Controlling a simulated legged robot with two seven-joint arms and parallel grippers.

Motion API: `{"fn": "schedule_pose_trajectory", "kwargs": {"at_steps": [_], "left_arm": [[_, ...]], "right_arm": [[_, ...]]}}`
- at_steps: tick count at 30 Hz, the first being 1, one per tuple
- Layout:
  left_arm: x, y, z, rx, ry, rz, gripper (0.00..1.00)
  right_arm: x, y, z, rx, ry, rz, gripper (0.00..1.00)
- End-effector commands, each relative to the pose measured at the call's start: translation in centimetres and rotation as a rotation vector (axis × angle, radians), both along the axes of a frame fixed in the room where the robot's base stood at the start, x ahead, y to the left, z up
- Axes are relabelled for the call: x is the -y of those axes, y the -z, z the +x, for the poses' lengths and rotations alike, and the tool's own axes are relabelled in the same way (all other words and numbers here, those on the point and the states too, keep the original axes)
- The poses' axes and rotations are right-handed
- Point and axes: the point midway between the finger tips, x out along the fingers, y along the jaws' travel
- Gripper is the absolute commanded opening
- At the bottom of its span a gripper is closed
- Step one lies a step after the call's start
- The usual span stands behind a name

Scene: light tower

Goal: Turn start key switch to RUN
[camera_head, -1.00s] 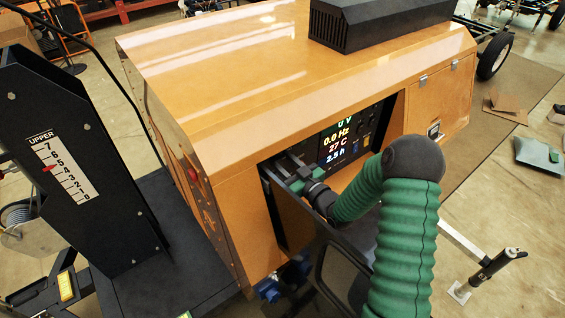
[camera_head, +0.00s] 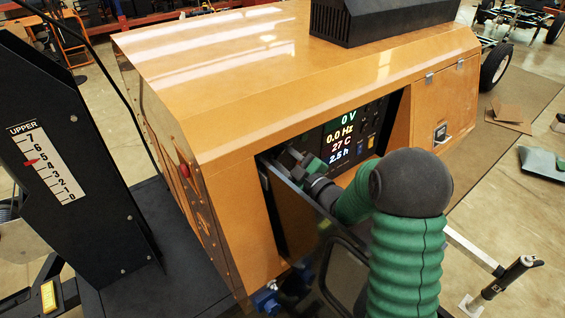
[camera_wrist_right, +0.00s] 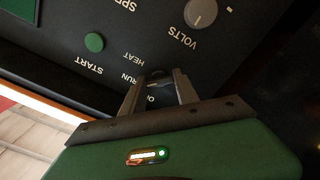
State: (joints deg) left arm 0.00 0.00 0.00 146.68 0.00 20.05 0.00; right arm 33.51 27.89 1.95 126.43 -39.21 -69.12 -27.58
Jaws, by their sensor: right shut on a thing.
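The control panel (camera_head: 343,137) sits in a recess of the orange generator housing, with a lit display reading 0 V, 0.0 Hz, 27 C and 2.5 h. My right gripper (camera_head: 291,157) reaches into the left part of this recess. In the right wrist view, my right gripper (camera_wrist_right: 157,84) is shut on the dark start key switch (camera_wrist_right: 157,75), which lies between its fingertips. Labels HEAT and RUN show beside it, and another label is partly hidden between the fingers. The switch's exact angle is hard to make out. My left gripper is not in view.
A green START button (camera_wrist_right: 94,42) and a grey VOLTS knob (camera_wrist_right: 201,13) are close to the switch. The recess edge and an open dark panel border my right arm. A black tower post (camera_head: 75,170) with an UPPER scale stands at left.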

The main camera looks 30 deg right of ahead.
Motion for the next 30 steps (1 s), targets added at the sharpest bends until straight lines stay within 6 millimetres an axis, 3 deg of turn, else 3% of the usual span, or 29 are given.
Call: {"fn": "schedule_pose_trajectory", "kwargs": {"at_steps": [17,18,23,30], "left_arm": [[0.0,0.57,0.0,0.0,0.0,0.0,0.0],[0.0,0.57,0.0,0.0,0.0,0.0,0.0],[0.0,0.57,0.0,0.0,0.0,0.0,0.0],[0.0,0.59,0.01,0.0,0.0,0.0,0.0]], "right_arm": [[-0.08,-0.16,0.04,0.007,-0.002,-0.041,0.0],[-0.08,-0.16,0.04,0.007,-0.002,-0.041,0.39],[-0.08,-0.08,0.04,0.005,-0.001,-0.04,0.58],[-0.05,0.02,0.06,0.002,-0.001,-0.039,0.58]]}}
